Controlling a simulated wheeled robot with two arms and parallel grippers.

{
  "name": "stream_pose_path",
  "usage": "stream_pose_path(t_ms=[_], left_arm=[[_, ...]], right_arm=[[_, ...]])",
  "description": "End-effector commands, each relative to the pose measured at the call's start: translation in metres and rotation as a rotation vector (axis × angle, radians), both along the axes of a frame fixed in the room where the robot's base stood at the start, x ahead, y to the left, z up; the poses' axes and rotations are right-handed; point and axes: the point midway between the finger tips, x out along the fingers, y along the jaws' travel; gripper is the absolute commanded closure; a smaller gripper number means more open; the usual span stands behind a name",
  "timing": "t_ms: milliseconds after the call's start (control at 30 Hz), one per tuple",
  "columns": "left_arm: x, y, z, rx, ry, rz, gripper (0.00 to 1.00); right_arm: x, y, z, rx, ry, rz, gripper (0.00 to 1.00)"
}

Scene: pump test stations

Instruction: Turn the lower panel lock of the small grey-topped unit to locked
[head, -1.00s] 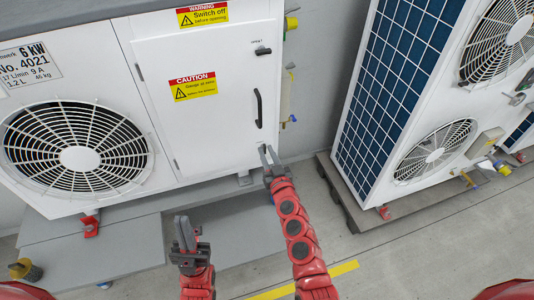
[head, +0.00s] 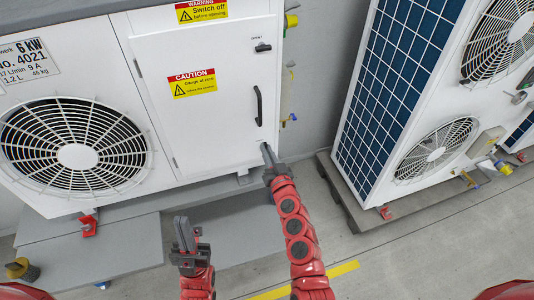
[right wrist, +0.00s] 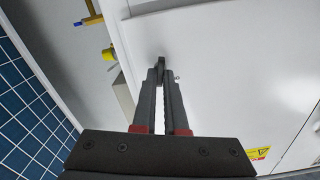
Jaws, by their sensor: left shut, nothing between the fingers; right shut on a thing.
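The small grey-topped unit (head: 100,50) is white, with a hinged front panel (head: 200,120). My right gripper (head: 267,150) is at the panel's lower right corner, shut on the lower panel lock. In the right wrist view the lock is a small dark piece (right wrist: 161,61) between the fingertips. The fingers hide most of it, so I cannot tell its angle. The upper panel lock (head: 262,48) is a dark lever lying roughly level. My left gripper (head: 184,234) is shut and empty, below and in front of the unit.
A black handle (head: 258,106) is on the panel's right side, above my right gripper. A fan grille (head: 77,156) is on the left. Yellow and blue valves (head: 291,117) stick out beyond the unit's right side. A larger unit (head: 400,90) stands at the right, across a gap.

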Motion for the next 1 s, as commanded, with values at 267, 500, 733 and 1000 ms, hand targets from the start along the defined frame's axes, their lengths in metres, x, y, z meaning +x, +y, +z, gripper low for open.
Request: stream_pose_path(t_ms=[267, 500, 733, 1000], left_arm=[[0.000, 0.000, -0.016, 0.000, 0.000, 0.000, 1.00], [0.000, 0.000, -0.025, 0.000, 0.000, 0.000, 1.00], [0.000, 0.000, -0.032, 0.000, 0.000, 0.000, 1.00], [0.000, 0.000, -0.038, 0.000, 0.000, 0.000, 1.00]], right_arm=[[0.000, -0.002, -0.003, 0.248, 0.079, -0.002, 1.00], [0.001, -0.003, -0.003, 0.465, 0.150, -0.001, 1.00], [0.001, -0.004, -0.003, 0.675, 0.215, -0.003, 1.00], [0.001, -0.004, -0.003, 0.912, 0.292, -0.002, 1.00]])
